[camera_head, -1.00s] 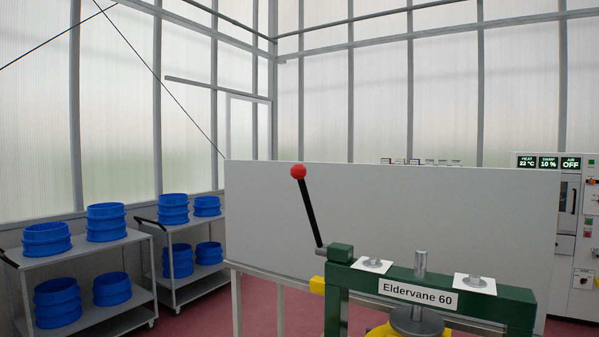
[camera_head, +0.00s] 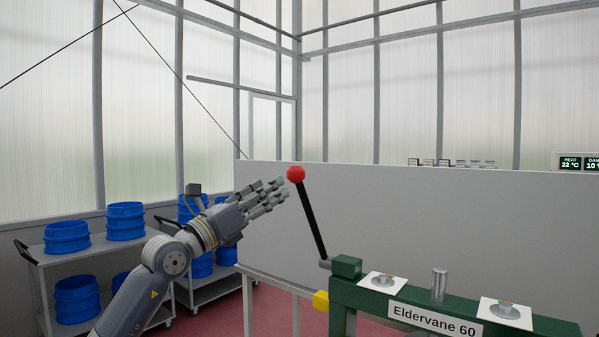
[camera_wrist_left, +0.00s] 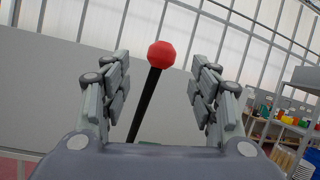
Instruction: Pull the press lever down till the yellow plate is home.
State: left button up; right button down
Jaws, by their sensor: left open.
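The press lever is a black rod (camera_head: 312,222) with a red ball knob (camera_head: 296,174). It stands up, leaning left, from the left end of the green press frame (camera_head: 450,310) labelled Eldervane 60. My left gripper (camera_head: 276,190) is open, just left of the knob and apart from it. In the left wrist view the red knob (camera_wrist_left: 161,55) and rod (camera_wrist_left: 146,104) show between the two spread finger sets, beyond the fingertips. The yellow plate cannot be made out now; a yellow block (camera_head: 321,300) shows at the frame's left side. My right gripper is out of view.
A grey panel (camera_head: 400,210) stands behind the press. Carts with blue tubs (camera_head: 66,237) stand at the left, behind my left arm. Two white cards (camera_head: 383,281) with small round pieces lie on the frame's top beam. The air around the knob is clear.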

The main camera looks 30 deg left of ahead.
aim_at(289, 178)
pick_arm(q)
jog(key=p+x, duration=0.1)
jog(key=x, duration=0.1)
jog(key=p+x, duration=0.1)
jog(key=x, duration=0.2)
jog(key=shift+s+r+p, duration=0.25)
jog(key=shift+r+p, duration=0.1)
jog(key=shift+p, duration=0.05)
jog(key=x, duration=0.2)
jog(key=p+x, duration=0.1)
jog(key=x, duration=0.1)
jog(key=shift+w+d+f+p, duration=0.1)
jog(key=shift+f+p, duration=0.15)
jog(key=shift+p, duration=0.05)
jog(key=shift+w+d, duration=0.1)
jog(key=shift+w, duration=0.45)
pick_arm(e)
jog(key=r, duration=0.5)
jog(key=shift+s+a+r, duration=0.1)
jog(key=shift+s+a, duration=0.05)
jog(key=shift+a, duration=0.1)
pick_arm(q)
grip_shut()
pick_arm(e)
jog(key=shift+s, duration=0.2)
